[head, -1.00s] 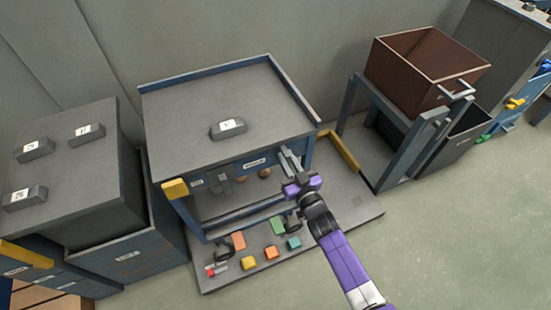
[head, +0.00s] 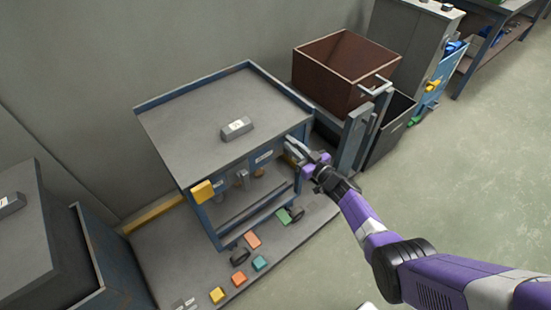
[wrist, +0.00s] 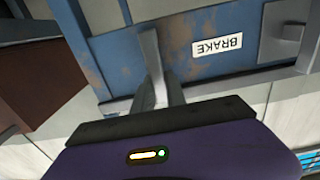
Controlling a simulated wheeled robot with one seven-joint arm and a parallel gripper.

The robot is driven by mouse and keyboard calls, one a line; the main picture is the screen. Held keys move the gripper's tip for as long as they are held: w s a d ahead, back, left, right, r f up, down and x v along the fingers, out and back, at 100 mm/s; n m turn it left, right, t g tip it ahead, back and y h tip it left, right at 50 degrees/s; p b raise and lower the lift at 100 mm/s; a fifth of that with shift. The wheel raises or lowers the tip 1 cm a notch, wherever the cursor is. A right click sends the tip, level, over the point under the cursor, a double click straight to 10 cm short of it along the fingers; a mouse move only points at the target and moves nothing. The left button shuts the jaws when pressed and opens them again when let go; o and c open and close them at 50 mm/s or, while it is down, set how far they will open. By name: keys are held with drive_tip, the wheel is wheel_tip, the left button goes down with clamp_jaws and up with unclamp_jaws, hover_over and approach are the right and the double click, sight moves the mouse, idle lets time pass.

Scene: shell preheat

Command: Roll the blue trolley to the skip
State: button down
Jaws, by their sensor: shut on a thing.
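The blue trolley (head: 235,85) has a flat grey top with a raised blue rim and a yellow block on its near left corner. It stands upright on a low grey platform. My gripper (head: 300,153) is shut on a grey bar at the trolley's right front side. In the wrist view, the gripper (wrist: 160,98) closes on this bar beside a BRAKE label (wrist: 217,46). A brown open-topped box (head: 325,78), possibly the skip, stands just right of the trolley. Any gap between them is hard to judge.
A grey weight (head: 236,128) sits on the trolley top. Several coloured blocks, including a yellow one (head: 217,295), lie along the platform's front. A yellow bar (head: 152,214) lies left of the trolley, and a blue bin (head: 107,262) stands farther left. The floor (head: 440,190) at right is clear.

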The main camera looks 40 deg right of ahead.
drive_tip(key=d+b, duration=0.4)
drive_tip(key=d, duration=0.7)
drive_tip(key=shift+d+f+b, duration=0.1)
drive_tip(key=shift+d+b, duration=0.15)
drive_tip(key=shift+b, duration=0.05)
drive_tip(key=shift+d+b, duration=0.4)
drive_tip(key=shift+d, duration=0.55)
drive_tip(key=shift+d+r, duration=0.1)
drive_tip(key=shift+r, duration=0.15)
drive_tip(key=c, duration=1.4)
unclamp_jaws()
drive_tip(key=shift+f, duration=0.1)
drive_tip(key=shift+o, duration=0.2)
drive_tip(key=s+p, duration=0.3)
drive_tip(key=s, duration=0.4)
drive_tip(key=shift+s+p, duration=0.35)
drive_tip(key=shift+s, duration=0.05)
